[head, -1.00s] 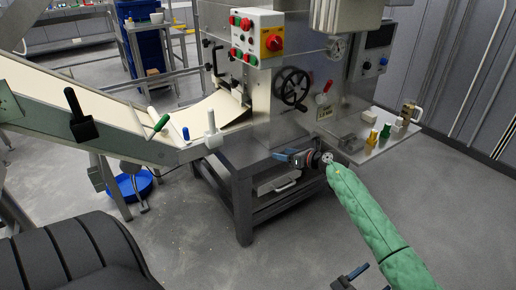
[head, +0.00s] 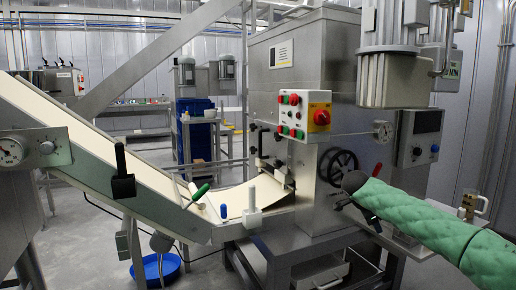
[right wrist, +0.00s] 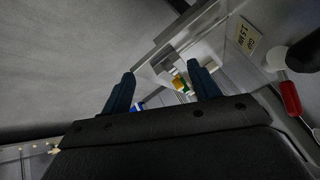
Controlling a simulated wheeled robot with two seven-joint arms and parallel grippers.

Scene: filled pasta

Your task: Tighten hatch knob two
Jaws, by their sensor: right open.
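Small dark knobs or handles (head: 265,163) sit along the left side of the steel machine (head: 318,75), by the end of the belt. I cannot tell which, if any, is hatch knob two. My right arm, in a green quilted sleeve, reaches in from the right to the machine front beside the black handwheel (head: 337,165). In the right wrist view my right gripper (right wrist: 162,85) has its two dark fingers wide apart with nothing between them. A round black knob (right wrist: 308,52) and a red handle (right wrist: 290,97) show to its right. My left gripper is out of view.
A control box (head: 305,115) with buttons and a red switch juts from the machine. The sloped conveyor (head: 100,150) fills the left, with a black-handled tool (head: 122,172) and a white-handled one (head: 252,212) along its edge. A small shelf (head: 405,246) stands right.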

